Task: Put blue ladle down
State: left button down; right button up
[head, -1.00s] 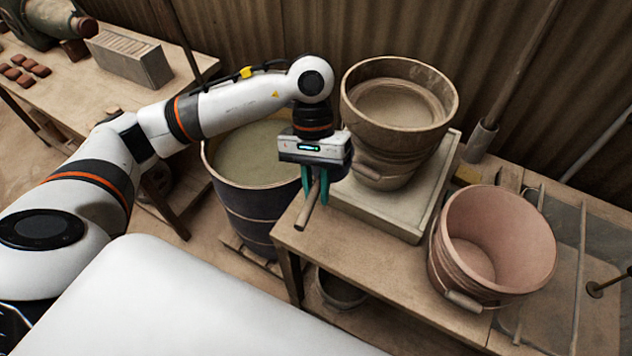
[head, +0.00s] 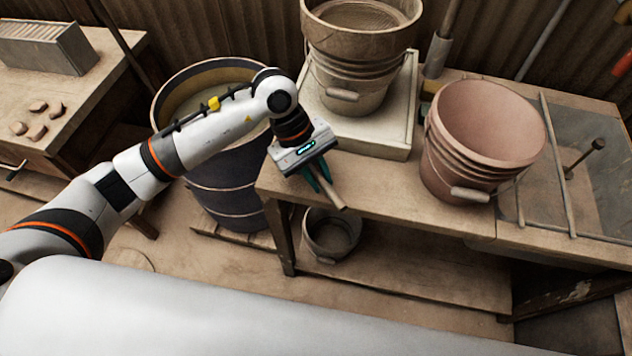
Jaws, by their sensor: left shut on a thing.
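My left gripper (head: 326,186) is shut on a brown, stick-like handle (head: 338,198), which I take to be the ladle's. The handle slants down to the right past the teal fingers. Its end shows over the front edge of the wooden bench (head: 400,185); whether it touches the bench I cannot tell. The ladle's bowl is hidden, and no blue shows on the part in view. My right gripper is not in view.
A dark barrel (head: 228,203) stands left of the bench. A beige bucket with a sieve (head: 345,75) stands on a pale slab (head: 395,150). A pink bucket (head: 450,165) stands to the right. A small bucket (head: 332,250) sits below. The bench front between is bare.

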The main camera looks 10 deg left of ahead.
pick_arm(q)
notch_tip(320, 180, down, 3)
jog(key=shift+s+f, duration=0.1)
jog(key=shift+f, duration=0.3)
jog(key=c, duration=1.3)
grip_release()
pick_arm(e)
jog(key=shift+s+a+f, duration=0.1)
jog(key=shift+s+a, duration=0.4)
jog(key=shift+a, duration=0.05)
pick_arm(q)
jog(key=shift+r, duration=0.1)
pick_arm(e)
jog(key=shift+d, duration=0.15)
pick_arm(q)
jog(key=shift+r+p, duration=0.25)
jog(key=shift+p, duration=0.05)
jog(key=b+v, duration=0.1)
jog(key=v, duration=1)
jog(key=shift+a+r+b, duration=0.25)
jog(key=shift+r+b, duration=0.05)
jog(key=shift+b, duration=0.1)
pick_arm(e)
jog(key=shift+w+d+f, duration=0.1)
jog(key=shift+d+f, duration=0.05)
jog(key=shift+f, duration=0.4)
